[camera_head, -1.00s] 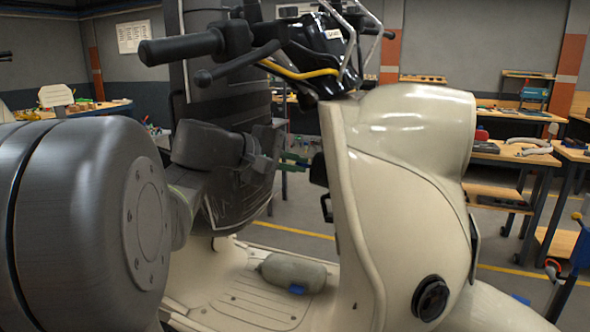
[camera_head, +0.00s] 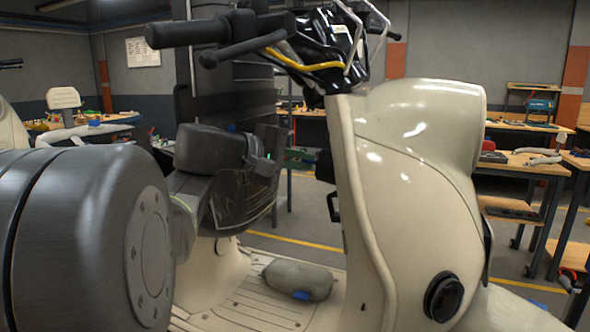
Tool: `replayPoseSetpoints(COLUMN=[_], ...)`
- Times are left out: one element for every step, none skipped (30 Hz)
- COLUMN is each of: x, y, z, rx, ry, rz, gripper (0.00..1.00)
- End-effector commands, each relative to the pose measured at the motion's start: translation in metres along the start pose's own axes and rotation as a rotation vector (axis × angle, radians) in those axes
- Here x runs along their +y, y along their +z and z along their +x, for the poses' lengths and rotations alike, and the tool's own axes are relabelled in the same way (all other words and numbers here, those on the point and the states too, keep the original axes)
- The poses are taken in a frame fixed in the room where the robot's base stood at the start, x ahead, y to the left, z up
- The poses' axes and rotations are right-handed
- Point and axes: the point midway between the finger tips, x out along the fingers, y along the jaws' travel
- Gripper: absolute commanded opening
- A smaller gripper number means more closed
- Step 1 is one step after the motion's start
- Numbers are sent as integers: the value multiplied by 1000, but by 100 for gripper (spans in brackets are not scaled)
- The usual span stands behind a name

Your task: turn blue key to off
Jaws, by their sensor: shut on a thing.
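My gripper (camera_head: 266,162) is the dark block left of centre, in front of a scuffed dark panel, with its fingertips pointing right. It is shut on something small. A small blue-green sliver (camera_head: 271,157) shows at the fingertips, and I take it for the blue key. The rest of the key and its lock are hidden or too small to make out, so I cannot tell which way the key is turned. The cream scooter (camera_head: 412,165) fills the middle and right, and its upright front shield stands right of my gripper.
The scooter's handlebar (camera_head: 205,30) with a brake lever juts out above my gripper. A grey-green canister (camera_head: 298,279) with a blue patch lies on the footboard. A black hook (camera_head: 332,205) sticks out of the shield. Workbenches (camera_head: 520,163) stand behind on the right.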

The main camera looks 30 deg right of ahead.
Motion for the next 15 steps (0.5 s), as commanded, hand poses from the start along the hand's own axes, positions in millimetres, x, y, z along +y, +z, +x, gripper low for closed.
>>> replayPoseSetpoints(x=[-4,-4,-4,-4,-4,-4,-5,-5,-5,-5,-5,-6,-6,-6,-6], y=[0,0,0,0,0,0,0,0,0,0,0,0,0,0,0], z=[1,1,1,1,1,1,1,1,1,1,1,1,1,1,1], rx=[0,1,1,1,1,1,1,1,1,1,1,2,2,2,2], ry=[8,13,19,23,28,34,38,43,49,54,59,64,69,73,79], rz=[6,9,14,18,21,26,29,32,35,38,41,46,49,53,58], gripper=[0,0,0,0,0,0,0,0,0,0,0,0,0,0,0])
